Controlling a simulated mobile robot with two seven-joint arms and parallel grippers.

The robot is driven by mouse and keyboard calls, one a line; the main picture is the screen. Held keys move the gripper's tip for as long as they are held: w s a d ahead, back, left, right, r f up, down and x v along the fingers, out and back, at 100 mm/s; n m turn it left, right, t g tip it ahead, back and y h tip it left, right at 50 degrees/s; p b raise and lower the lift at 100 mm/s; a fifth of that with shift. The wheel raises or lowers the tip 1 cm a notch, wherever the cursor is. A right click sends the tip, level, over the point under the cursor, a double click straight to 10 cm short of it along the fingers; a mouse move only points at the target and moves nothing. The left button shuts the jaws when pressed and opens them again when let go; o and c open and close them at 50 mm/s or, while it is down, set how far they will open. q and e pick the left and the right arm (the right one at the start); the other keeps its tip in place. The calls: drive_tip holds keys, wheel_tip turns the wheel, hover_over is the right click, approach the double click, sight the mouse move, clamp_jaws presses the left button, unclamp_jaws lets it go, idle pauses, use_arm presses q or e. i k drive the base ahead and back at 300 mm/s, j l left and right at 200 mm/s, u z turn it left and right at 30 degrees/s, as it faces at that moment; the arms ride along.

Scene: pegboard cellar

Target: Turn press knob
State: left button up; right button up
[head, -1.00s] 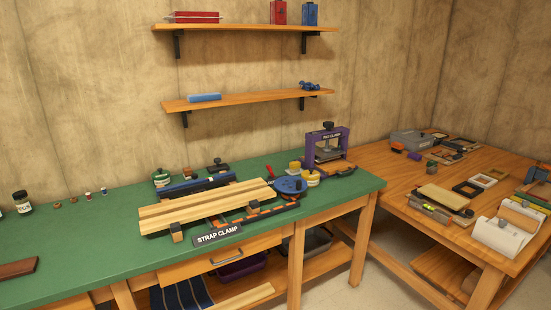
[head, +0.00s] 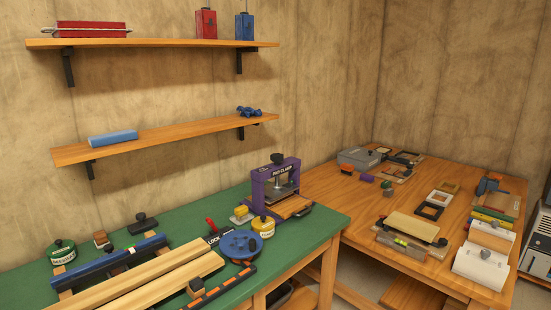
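The press is a purple frame (head: 258,190) standing at the far right end of the green bench, with a label on its top bar that seems to read "pad clamp". Its dark knob (head: 278,158) sits on top of the frame. A wooden board (head: 290,206) lies at the press's base and reaches out to the right, with a dark handle at its end. Neither of my grippers shows in the head view.
On the green bench (head: 190,222), left of the press, are a blue round clamp (head: 241,245), yellow-lidded jar (head: 263,226) and long wooden boards (head: 160,280). A wooden table (head: 340,190) to the right holds frames, blocks and a paper roll (head: 483,265). Two shelves hang above.

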sight(277, 157)
drive_tip(key=i+u, duration=0.1)
drive_tip(key=u, duration=0.6)
drive_tip(key=i+l+u, duration=0.15)
drive_tip(key=l+u, duration=0.65)
drive_tip(key=i+l+u, duration=0.1)
drive_tip(key=l+u, duration=0.25)
drive_tip(key=l, duration=1.55)
drive_tip(key=u, duration=0.05)
